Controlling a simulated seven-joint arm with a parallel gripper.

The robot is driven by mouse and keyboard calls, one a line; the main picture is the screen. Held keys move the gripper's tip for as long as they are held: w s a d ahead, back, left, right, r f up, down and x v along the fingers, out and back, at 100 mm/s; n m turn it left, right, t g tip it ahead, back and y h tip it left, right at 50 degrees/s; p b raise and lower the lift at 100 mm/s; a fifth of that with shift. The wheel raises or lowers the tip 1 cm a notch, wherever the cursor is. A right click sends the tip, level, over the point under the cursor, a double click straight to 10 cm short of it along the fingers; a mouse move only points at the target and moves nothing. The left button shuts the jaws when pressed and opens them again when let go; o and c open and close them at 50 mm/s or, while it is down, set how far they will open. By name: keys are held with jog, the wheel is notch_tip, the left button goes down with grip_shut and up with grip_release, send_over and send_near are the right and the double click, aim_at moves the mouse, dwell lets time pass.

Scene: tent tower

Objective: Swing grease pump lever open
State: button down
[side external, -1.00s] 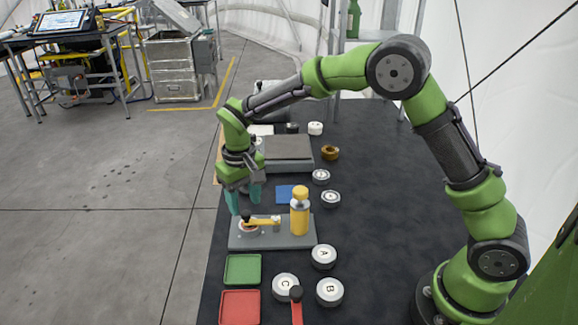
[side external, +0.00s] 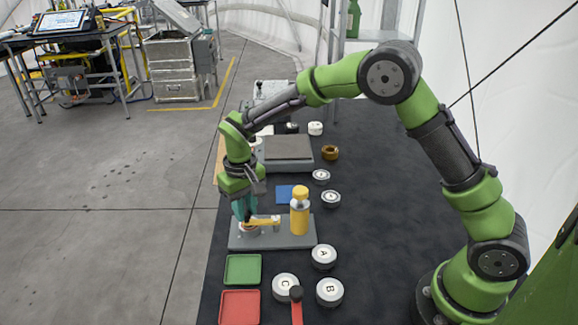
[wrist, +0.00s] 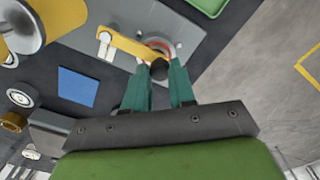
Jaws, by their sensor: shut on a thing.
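The grease pump has a grey base plate (side external: 285,241), an upright yellow cylinder (side external: 300,214) and a yellow lever (side external: 265,220) lying low across the plate. In the wrist view, the lever (wrist: 128,44) runs from a light pivot block to a black knob (wrist: 159,70), beside a round red-ringed fitting on the plate (wrist: 195,42). My gripper (side external: 243,213) points down at the lever's left end. In the wrist view, its two green fingers (wrist: 161,73) are shut on the black knob, one on each side. In the side view the fingers hide the knob.
A green tray (side external: 242,269) and a red tray (side external: 239,307) lie in front of the pump. White lettered discs (side external: 323,257) and a red lever with a black knob (side external: 296,309) are nearby. A blue square (side external: 284,193) and a grey platform (side external: 288,149) lie behind.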

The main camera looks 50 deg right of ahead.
jog(key=shift+d, duration=0.1)
jog(key=shift+w+d+m, duration=0.25)
jog(key=shift+m, duration=0.35)
jog(key=shift+w+d+m, duration=0.2)
jog(key=shift+d+m, duration=0.05)
jog(key=shift+m, duration=0.35)
jog(key=m, duration=0.1)
jog(key=d+m, duration=0.1)
jog(key=shift+w+d+m, duration=0.25)
jog(key=shift+w+m, duration=0.15)
jog(key=m, duration=0.1)
jog(key=d+m, duration=0.1)
jog(key=shift+w+d+r+m, duration=0.1)
jog(key=shift+w+d+m, duration=0.05)
jog(key=shift+d+m, duration=0.15)
jog(key=m, duration=0.1)
jog(key=d+m, duration=0.1)
jog(key=shift+d+m, duration=0.3)
jog(key=shift+m, duration=0.1)
jog(key=d+m, duration=0.2)
jog(key=m, duration=0.1)
jog(key=shift+s+m, duration=0.3)
jog(key=shift+s, duration=0.05)
jog(key=shift+s+d+m, duration=0.35)
jog(key=shift+d+m, duration=0.15)
jog(key=shift+m, duration=0.45)
jog(key=shift+s+d+m, duration=0.3)
jog(key=shift+d+m, duration=0.15)
jog(key=shift+m, duration=0.5)
jog(key=shift+s+d, duration=0.1)
